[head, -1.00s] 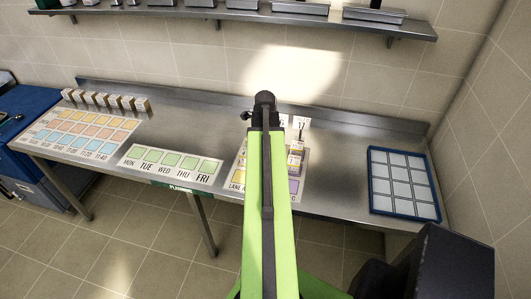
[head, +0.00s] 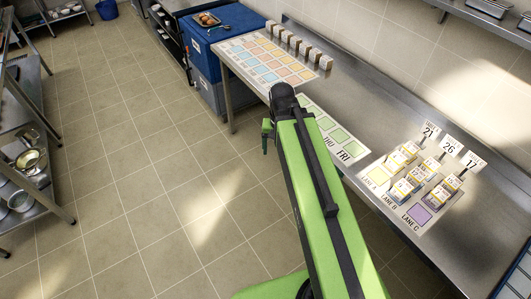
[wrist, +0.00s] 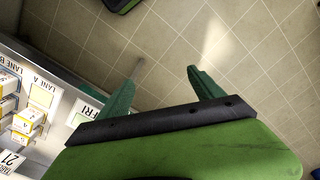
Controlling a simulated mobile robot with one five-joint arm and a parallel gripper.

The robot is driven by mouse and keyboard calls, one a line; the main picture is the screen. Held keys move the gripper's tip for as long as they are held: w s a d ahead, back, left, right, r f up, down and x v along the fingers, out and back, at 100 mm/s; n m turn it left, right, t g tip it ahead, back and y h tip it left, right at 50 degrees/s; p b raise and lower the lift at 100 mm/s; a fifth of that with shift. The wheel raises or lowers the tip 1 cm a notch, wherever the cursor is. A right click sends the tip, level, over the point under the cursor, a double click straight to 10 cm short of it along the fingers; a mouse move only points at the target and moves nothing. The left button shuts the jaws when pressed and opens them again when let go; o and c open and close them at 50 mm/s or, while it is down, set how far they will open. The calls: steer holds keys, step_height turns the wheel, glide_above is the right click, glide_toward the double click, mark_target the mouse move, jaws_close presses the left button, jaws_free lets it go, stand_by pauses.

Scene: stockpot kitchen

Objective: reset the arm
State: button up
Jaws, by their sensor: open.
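My green arm reaches forward in the middle of the head view, in front of the steel table (head: 365,110). In the wrist view my gripper (wrist: 163,75) shows two green fingers spread apart with nothing between them. Tiled floor lies beyond the fingers. In the head view only a small green part of my gripper (head: 267,135) shows beside the arm's dark end joint; the rest is hidden.
A lane board (head: 400,215) with small boxes and number cards stands on the table at right. A weekday strip (head: 330,130) and a coloured grid mat (head: 265,58) lie farther left. A blue cabinet (head: 210,50) stands at the back and a shelf rack (head: 25,150) at left. Open floor lies between.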

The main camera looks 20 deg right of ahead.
steer(key=a+f+n+b, duration=0.4)
steer(key=a+f+b, duration=0.1)
steer(key=a, duration=0.1)
steer(key=shift+s, duration=0.25)
stand_by(1.0)
